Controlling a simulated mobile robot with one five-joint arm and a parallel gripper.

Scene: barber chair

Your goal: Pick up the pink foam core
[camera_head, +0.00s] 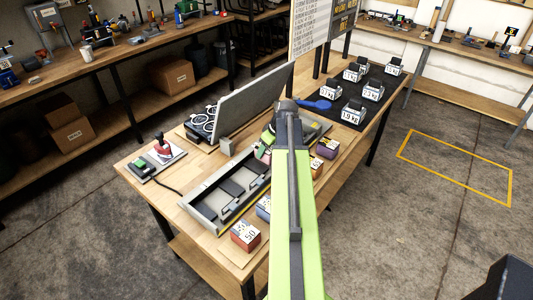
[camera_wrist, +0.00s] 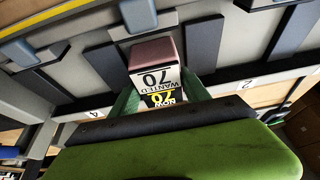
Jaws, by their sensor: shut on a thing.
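In the wrist view, the pink foam core (camera_wrist: 152,53) is a small block with a label on its near face reading "WANTED 70" and "NOW 70", upside down. My gripper (camera_wrist: 160,97) has its green fingers on both sides of the block and is shut on it. The block sits among the grey slots of the long fixture; whether it touches the bottom cannot be told. In the head view, my gripper (camera_head: 265,148) is at the far end of the grey fixture (camera_head: 206,207), and my arm hides most of the block.
Labelled blocks stand along the fixture's front: a red one (camera_head: 245,237), a blue one (camera_head: 264,206), an orange one (camera_head: 317,166) and a purple one (camera_head: 327,148). A grey panel (camera_head: 240,103) stands behind. A black mat (camera_head: 352,110) with several labelled holders lies at the back right.

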